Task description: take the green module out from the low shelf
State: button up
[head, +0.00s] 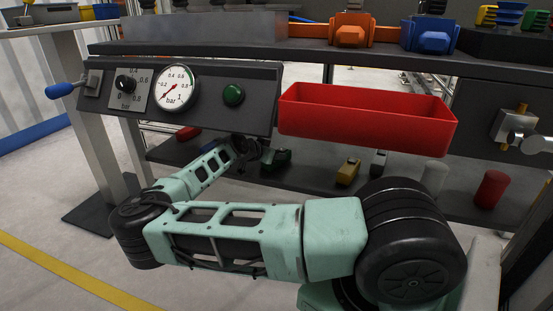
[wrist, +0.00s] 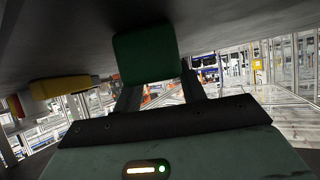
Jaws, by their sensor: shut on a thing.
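The green module (head: 278,160) is at the low shelf (head: 312,180), below the front panel in the head view. My gripper (head: 255,155) reaches in under the panel from the left and is at the module's left side, partly hidden by the panel and my wrist. In the wrist view the green module (wrist: 146,53) sits between the fingertips of my gripper (wrist: 160,88), which is shut on it. The dark shelf surface is close beside the module there; I cannot tell whether they touch.
A red bin (head: 365,122) and the gauge panel (head: 205,98) overhang the shelf front. Open floor lies at left.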

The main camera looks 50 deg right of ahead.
jog(key=shift+r, duration=0.1)
jog(key=shift+r+p, duration=0.5)
jog(key=shift+p, duration=0.05)
notch_tip(320, 180, up, 3)
jog(key=p, duration=0.2)
jog(key=shift+a+r+p, duration=0.1)
jog(key=shift+p, duration=0.3)
jog(key=a+p, duration=0.7)
jog(key=a, duration=1.2)
jog(key=s+a+p, duration=0.3)
jog(key=a+p, duration=0.1)
jog(key=a, duration=0.4)
jog(key=s+a+r+p, duration=0.1)
jog(key=s+a+p, duration=0.3)
jog(key=a, duration=0.5)
jog(key=s+a+r+p, duration=0.1)
jog(key=s+a+p, duration=0.3)
jog(key=a, duration=0.5)
jog(key=shift+s+a+p, duration=0.25)
jog(key=shift+p, duration=0.75)
